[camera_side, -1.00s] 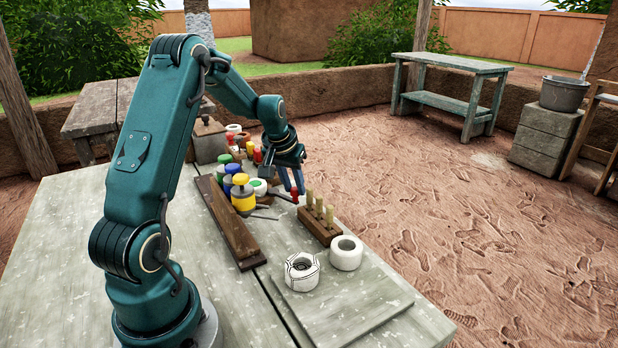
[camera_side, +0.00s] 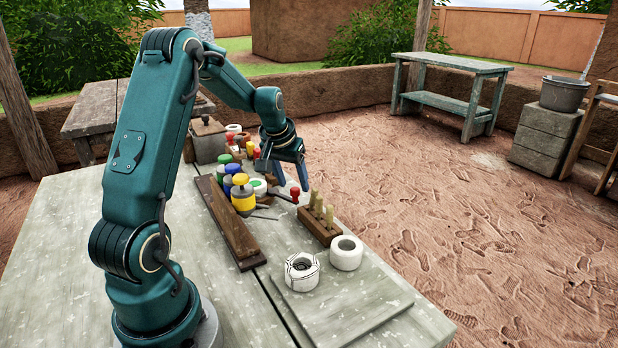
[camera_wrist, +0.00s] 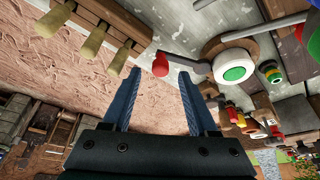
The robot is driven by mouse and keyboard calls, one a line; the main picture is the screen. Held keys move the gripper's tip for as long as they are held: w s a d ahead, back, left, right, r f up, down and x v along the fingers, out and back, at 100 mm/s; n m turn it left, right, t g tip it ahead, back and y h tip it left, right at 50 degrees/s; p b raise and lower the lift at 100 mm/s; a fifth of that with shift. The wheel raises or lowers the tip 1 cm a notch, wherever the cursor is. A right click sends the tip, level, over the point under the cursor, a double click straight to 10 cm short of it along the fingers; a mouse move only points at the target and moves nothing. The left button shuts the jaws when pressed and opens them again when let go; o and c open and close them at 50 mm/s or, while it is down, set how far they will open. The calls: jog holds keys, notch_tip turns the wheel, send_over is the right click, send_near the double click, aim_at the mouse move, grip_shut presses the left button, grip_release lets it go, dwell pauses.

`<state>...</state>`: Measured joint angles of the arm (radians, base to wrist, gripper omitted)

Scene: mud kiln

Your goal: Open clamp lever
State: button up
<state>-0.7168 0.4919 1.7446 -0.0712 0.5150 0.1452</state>
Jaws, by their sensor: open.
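My gripper (camera_side: 291,182) hangs at the far side of the workbench, open and empty, with its two blue fingers apart. A lever with a red knob (camera_side: 295,191) lies just in front of its fingertips. In the wrist view the red knob (camera_wrist: 160,65) shows between and a little beyond the fingertips (camera_wrist: 159,76). The grey lever arm (camera_wrist: 190,62) runs from the knob to a white round clamp with a green centre (camera_wrist: 233,67). That clamp is partly hidden behind a yellow container in the side view. I cannot tell whether the knob touches a finger.
A wooden block with several pegs (camera_side: 318,228) stands right beside the knob. Two white rings (camera_side: 302,271) (camera_side: 346,252) sit nearer the front. A yellow container (camera_side: 243,198) and several coloured items crowd the left. A dark wooden strip (camera_side: 228,222) lies along the workbench (camera_side: 100,260).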

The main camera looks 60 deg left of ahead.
jog(key=v, duration=0.3)
jog(key=shift+r, duration=0.25)
jog(key=shift+s+d, duration=0.1)
jog(key=c, duration=0.5)
jog(key=shift+r, duration=0.2)
grip_shut()
jog(key=w+a+r+m+h, duration=0.1)
jog(key=w+a+r+m, duration=0.2)
jog(key=w+r, duration=0.2)
jog(key=x, duration=1)
jog(key=shift+s+d+f, duration=0.25)
jog(key=shift+d+f, duration=0.1)
jog(key=shift+f, duration=0.15)
jog(key=shift+s+d+r, duration=0.1)
jog(key=shift+s+d, duration=0.15)
jog(key=shift+s, duration=0.35)
jog(key=shift+s+d+f, duration=0.1)
jog(key=shift+s+d, duration=0.15)
jog(key=shift+s, duration=0.4)
jog(key=shift+s+d+r, duration=0.1)
jog(key=shift+s+d, duration=0.15)
jog(key=shift+s, duration=0.35)
